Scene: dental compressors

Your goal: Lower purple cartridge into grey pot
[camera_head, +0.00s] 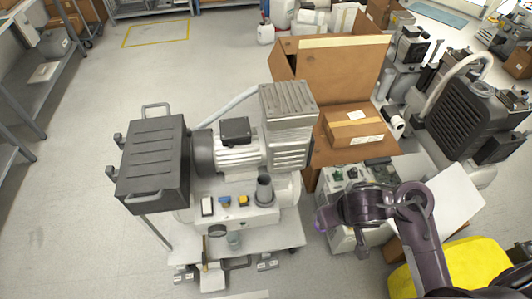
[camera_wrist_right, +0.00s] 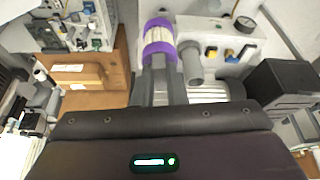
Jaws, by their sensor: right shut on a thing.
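The purple cartridge (camera_wrist_right: 158,40) has purple ends and a pale middle band. My right gripper (camera_wrist_right: 160,66) is shut on it. In the head view a small purple part of the cartridge (camera_head: 321,225) shows at the tip of my right gripper (camera_head: 329,214), which covers most of it. The grey pot (camera_head: 264,191) is an upright grey cylinder on the front of the compressor. The cartridge is apart from the pot, to its right in the head view. In the right wrist view the pot (camera_wrist_right: 192,62) is just right of the cartridge. My left gripper is not in view.
The compressor (camera_head: 240,150) stands on a white cart (camera_head: 285,236), with coloured switches (camera_head: 225,201) beside the pot. A green-fitted unit (camera_head: 345,176) and cardboard boxes (camera_head: 355,128) are at right. A yellow object (camera_head: 470,265) is at lower right. Open floor lies at left.

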